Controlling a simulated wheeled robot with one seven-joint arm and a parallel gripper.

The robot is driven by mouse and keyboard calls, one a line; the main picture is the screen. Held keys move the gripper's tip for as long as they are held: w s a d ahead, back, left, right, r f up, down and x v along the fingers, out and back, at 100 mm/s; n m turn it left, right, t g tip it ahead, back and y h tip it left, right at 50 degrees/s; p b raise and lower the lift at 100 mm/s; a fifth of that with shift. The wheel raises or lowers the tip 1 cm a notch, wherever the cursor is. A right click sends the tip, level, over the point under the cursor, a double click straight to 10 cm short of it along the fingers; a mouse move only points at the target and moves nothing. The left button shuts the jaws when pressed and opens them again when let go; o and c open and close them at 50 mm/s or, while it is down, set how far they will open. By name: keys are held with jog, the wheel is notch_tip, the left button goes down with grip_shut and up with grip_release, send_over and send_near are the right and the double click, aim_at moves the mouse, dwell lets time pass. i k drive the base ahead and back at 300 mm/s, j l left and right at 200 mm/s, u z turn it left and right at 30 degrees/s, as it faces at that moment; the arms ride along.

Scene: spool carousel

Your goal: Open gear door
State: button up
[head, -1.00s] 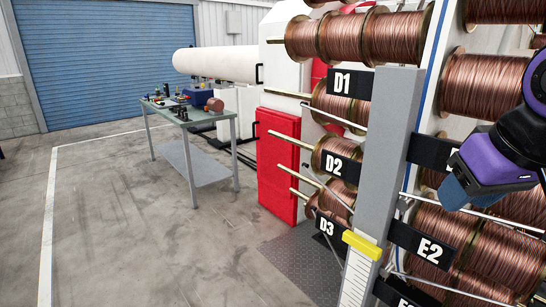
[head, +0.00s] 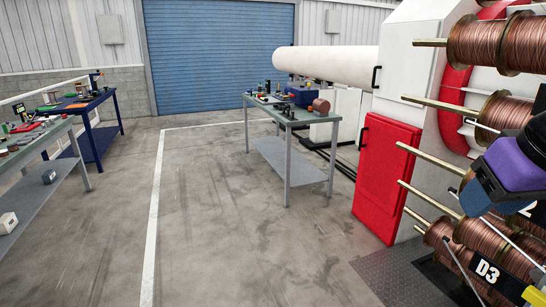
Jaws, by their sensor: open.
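A red door (head: 384,185), which fits the gear door, is on the white machine housing (head: 405,75) right of centre in the head view. It looks closed, and its small black handle (head: 363,137) is at the upper left edge. My gripper (head: 480,192), blue below a purple wrist, is at the right edge, in front of the spools. It is open and apart from the door, nearer to me and to its right. I see no object in it.
Copper spools (head: 500,125) on protruding rods fill the right side, with a D3 label (head: 487,271) low down. A green workbench (head: 300,116) stands left of the door. Tool tables (head: 95,135) line the left. The floor (head: 225,220) between is clear.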

aim_at(381, 164)
jog(key=i+j+u, duration=0.2)
jog(key=i, duration=0.35)
jog(key=i+j+u, duration=0.15)
jog(key=i+j, duration=0.2)
jog(key=i, duration=0.2)
jog(key=i+j+u, duration=0.2)
jog(key=i, duration=0.35)
jog(key=i+l+z, duration=0.15)
jog(key=i+z, duration=0.2)
jog(key=i, duration=0.25)
jog(key=i+z, duration=0.35)
jog(key=i, duration=0.25)
jog(key=i+j+z, duration=0.15)
jog(key=i+z, duration=0.25)
jog(key=i, duration=0.2)
jog(key=i+l, duration=0.25)
jog(key=i, duration=0.2)
jog(key=i+l+z, duration=0.1)
jog(key=i+l, duration=0.2)
jog(key=i, duration=0.15)
jog(key=i+l, duration=0.25)
jog(key=i, duration=0.2)
